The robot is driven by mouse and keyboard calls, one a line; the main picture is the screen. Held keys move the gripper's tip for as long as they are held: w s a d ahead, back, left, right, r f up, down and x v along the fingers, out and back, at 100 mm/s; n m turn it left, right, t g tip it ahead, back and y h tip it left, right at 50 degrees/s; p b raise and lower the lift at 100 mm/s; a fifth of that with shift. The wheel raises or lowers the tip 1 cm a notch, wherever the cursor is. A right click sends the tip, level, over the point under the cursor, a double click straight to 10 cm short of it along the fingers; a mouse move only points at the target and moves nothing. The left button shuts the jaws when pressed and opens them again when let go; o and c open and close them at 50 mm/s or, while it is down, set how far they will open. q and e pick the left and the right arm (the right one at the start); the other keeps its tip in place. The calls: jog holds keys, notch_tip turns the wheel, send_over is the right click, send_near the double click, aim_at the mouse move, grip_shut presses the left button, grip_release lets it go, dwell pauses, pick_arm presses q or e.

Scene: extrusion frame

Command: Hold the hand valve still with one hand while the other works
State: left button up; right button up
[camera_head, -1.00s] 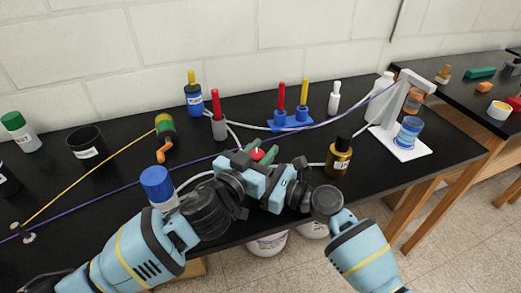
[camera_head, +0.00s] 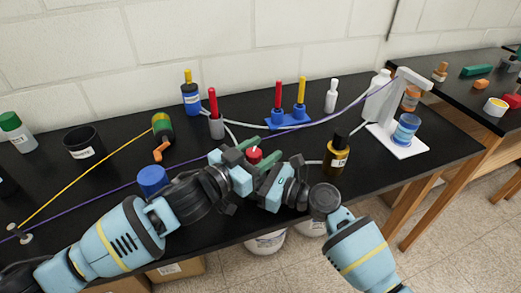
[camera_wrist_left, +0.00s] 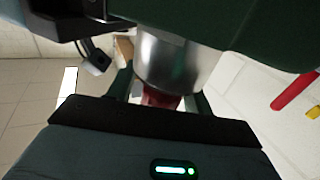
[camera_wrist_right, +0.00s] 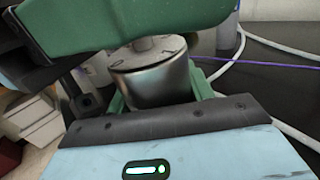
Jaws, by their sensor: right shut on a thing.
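The hand valve (camera_head: 254,156) shows as a small red part between my two grippers near the front edge of the bench. Its silver cylindrical body with dark marks shows in the right wrist view (camera_wrist_right: 155,80), and also in the left wrist view (camera_wrist_left: 168,62) with a dark red part below it. My right gripper (camera_head: 270,170) has its green fingers shut on the valve body. My left gripper (camera_head: 241,150) has its green fingers to either side of the silver body and looks open. The valve's lower part is hidden in the head view.
A dark bottle with a yellowish body (camera_head: 337,155) stands to the right of the grippers. A blue cap (camera_head: 152,180) is close beside my left arm. A grey holder with a red-handled tool (camera_head: 215,122) and a blue stand (camera_head: 288,120) are behind. Cables cross the black bench.

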pick_arm(q)
jog(key=shift+a, duration=0.15)
jog(key=v, duration=1.2)
jog(key=shift+r, duration=0.1)
jog(key=s+d+f+n+y, duration=0.25)
jog(key=s+d+f, duration=0.3)
jog(key=d, duration=0.45)
notch_tip(320, 180, up, 6)
jog(key=a+n+t+y, duration=0.3)
jog(key=n+t+y, duration=0.35)
jog(key=y, duration=0.35)
jog(key=shift+g, duration=0.25)
jog(key=w, duration=1.2)
jog(key=shift+w+d+f, duration=0.15)
jog(key=shift+d+f, duration=0.05)
jog(key=shift+d, duration=0.15)
jog(key=c, duration=1)
